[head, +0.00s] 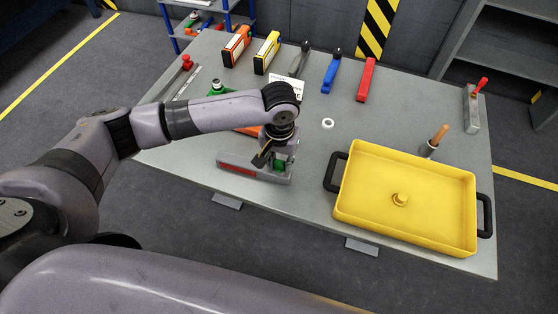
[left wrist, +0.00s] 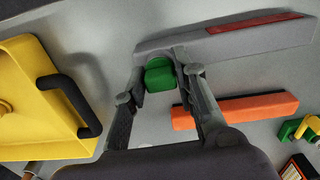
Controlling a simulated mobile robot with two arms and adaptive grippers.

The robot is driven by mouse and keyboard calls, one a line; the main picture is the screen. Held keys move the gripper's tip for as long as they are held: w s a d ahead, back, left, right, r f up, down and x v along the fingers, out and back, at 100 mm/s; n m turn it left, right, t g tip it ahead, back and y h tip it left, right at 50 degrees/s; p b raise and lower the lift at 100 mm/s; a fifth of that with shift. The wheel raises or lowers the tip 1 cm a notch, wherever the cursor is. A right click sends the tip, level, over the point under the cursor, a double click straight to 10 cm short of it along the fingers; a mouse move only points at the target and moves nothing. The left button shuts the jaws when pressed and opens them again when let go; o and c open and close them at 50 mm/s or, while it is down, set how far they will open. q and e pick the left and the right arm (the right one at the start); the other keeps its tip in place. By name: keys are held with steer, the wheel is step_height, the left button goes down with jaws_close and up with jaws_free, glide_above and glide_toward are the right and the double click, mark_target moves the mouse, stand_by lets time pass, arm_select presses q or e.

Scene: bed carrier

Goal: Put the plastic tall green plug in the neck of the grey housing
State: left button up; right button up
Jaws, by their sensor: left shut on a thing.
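The green plug (left wrist: 160,76) is between the fingers of my left gripper (left wrist: 163,84) in the left wrist view. In the head view a bit of the plug's green (head: 280,164) shows under my left gripper (head: 272,160), which is shut on it. The grey housing (head: 255,173) lies along the table's front edge, with a red stripe on its side. In the left wrist view the housing (left wrist: 230,38) runs off to the upper right, and the plug is at its left end. The fingers partly cover that end, so I cannot tell whether the plug sits in the neck. My right gripper is not in view.
A yellow tray (head: 350,205) with black handles stands at the right. An orange bar (left wrist: 235,110) lies close to the housing. A white ring (head: 328,124) lies mid-table. Several tools and boxes line the back edge. The table between ring and tray is clear.

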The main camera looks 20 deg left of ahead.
mark_target(280, 162)
arm_select(q)
steer(key=o, duration=0.5)
steer(key=shift+s+f, duration=0.35)
steer(key=shift+f, duration=0.25)
steer(key=o, duration=0.4)
steer(key=shift+w, duration=0.45)
steer(key=shift+s+r, duration=0.1)
steer(key=shift+s, duration=0.05)
steer(key=shift+r, duration=0.2)
step_height(280, 162, up, 13)
steer(key=b, duration=0.1)
steer(key=shift+b, duration=0.3)
